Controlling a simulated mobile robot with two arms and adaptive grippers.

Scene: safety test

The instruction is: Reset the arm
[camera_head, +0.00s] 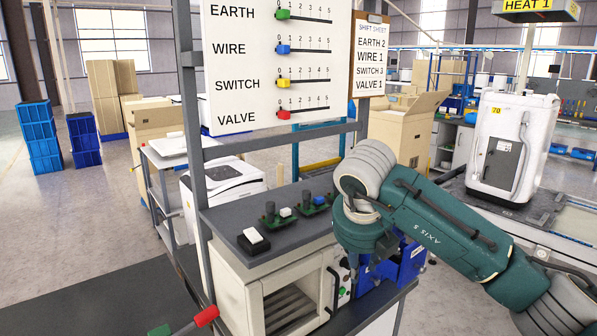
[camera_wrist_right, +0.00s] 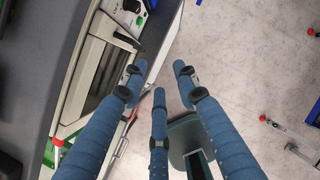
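My right arm (camera_head: 440,225) is green with a grey wrist and reaches in from the right. Its wrist is at the right end of the bench unit, and the gripper (camera_head: 354,268) points down there, mostly hidden. In the wrist view my right gripper (camera_wrist_right: 158,76) has three blue-grey fingers spread apart, with nothing between them. The beige oven-like box (camera_head: 290,295) is beside the fingers in the head view; in the wrist view its edge (camera_wrist_right: 93,75) is left of them. My left gripper is out of view.
A slider board (camera_head: 245,60) and a shift sheet (camera_head: 370,55) stand above the shelf. A white rocker switch (camera_head: 253,237) and small joysticks are on the shelf. A red-ended bar (camera_head: 206,316) is at lower left. Floor (camera_wrist_right: 230,50) is open right of the fingers.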

